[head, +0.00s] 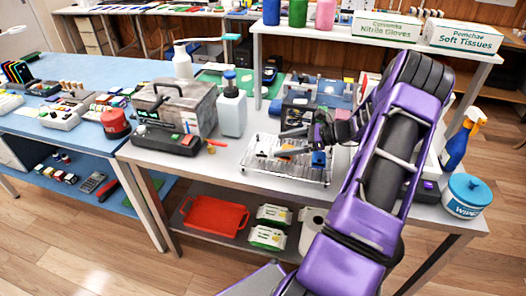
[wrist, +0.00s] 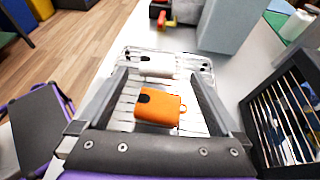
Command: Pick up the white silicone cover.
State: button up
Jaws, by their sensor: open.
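The white silicone cover (wrist: 157,65) lies on a wire rack (wrist: 203,62) in the wrist view, with a dark patch at its left end. An orange cover (wrist: 160,108) with a small loop lies nearer to me on the same rack. My gripper (wrist: 158,82) is open, with one finger on each side of the orange cover in the picture. The white cover is just beyond the fingertips. I cannot tell the gripper's height above the rack. In the head view my gripper (head: 291,142) is over the wire rack (head: 262,178), and I cannot clearly make out the white cover there.
A blue item (head: 319,158) is at the rack's right side. A pump bottle (head: 232,108) and a grey toolbox (head: 178,103) stand to its left. A dark slotted holder (wrist: 285,115) is close on the right in the wrist view. A wipes tub (head: 466,196) stands at the right corner.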

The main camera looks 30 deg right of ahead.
aim_at(267, 148)
jog(key=shift+x, duration=2.7)
jog(key=shift+s+a, duration=0.1)
jog(key=shift+s, duration=0.05)
jog(key=c, duration=1.3)
